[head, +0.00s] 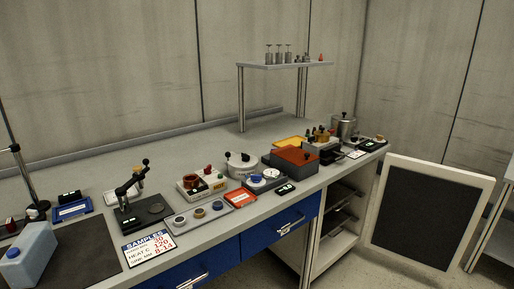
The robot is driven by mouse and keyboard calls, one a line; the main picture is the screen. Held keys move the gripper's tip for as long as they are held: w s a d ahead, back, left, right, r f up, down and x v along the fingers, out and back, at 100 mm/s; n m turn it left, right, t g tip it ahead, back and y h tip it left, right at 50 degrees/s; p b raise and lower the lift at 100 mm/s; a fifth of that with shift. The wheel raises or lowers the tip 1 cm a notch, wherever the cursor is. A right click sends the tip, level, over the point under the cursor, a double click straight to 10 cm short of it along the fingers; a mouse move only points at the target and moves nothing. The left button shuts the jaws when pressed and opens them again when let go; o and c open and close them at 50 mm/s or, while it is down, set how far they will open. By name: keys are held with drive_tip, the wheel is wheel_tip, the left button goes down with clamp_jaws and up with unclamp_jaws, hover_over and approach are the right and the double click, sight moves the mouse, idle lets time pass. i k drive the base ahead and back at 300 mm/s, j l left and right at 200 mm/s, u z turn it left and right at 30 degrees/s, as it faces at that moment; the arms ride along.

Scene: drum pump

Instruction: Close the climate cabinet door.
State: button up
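The climate cabinet (319,243) is built under the right end of the workbench. Its front is uncovered and shows shelves (340,222) inside. The cabinet door (425,215) stands wide open, swung out to the right of the cabinet. The door has a cream frame around a dark panel. I see no handle clearly on it. My gripper is not in view.
The grey bench (215,130) runs across the view, crowded with instruments along its front edge. Blue drawers (280,229) with metal handles sit left of the cabinet. A raised shelf (285,65) holds small items. Another white-framed unit (496,235) stands at the far right. Floor shows before the cabinet.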

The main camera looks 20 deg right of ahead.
sight(425, 216)
drive_tip(key=i+l+z, duration=0.1)
drive_tip(key=z, duration=0.3)
drive_tip(key=i+z, duration=0.1)
drive_tip(key=z, duration=0.35)
drive_tip(key=i+l+z, duration=0.1)
drive_tip(key=z, duration=0.3)
drive_tip(key=i+l+z, duration=0.1)
drive_tip(key=i+z, duration=0.25)
drive_tip(key=i, duration=0.2)
drive_tip(key=i+z, duration=0.7)
drive_tip(key=i, duration=0.3)
drive_tip(key=i+j+z, duration=0.15)
drive_tip(key=i+z, duration=0.15)
drive_tip(key=i, duration=0.3)
drive_tip(key=i+l+z, duration=0.1)
drive_tip(key=i+z, duration=0.25)
drive_tip(key=i, duration=0.8)
drive_tip(key=i+l+u, duration=0.1)
drive_tip(key=i+u, duration=0.25)
drive_tip(key=i, duration=0.15)
drive_tip(key=i+l+u, duration=0.2)
drive_tip(key=i+u, duration=0.15)
drive_tip(key=i, duration=0.15)
drive_tip(key=i+u, duration=0.2)
drive_tip(key=u, duration=0.3)
drive_tip(key=i+u, duration=0.15)
drive_tip(key=u, duration=0.35)
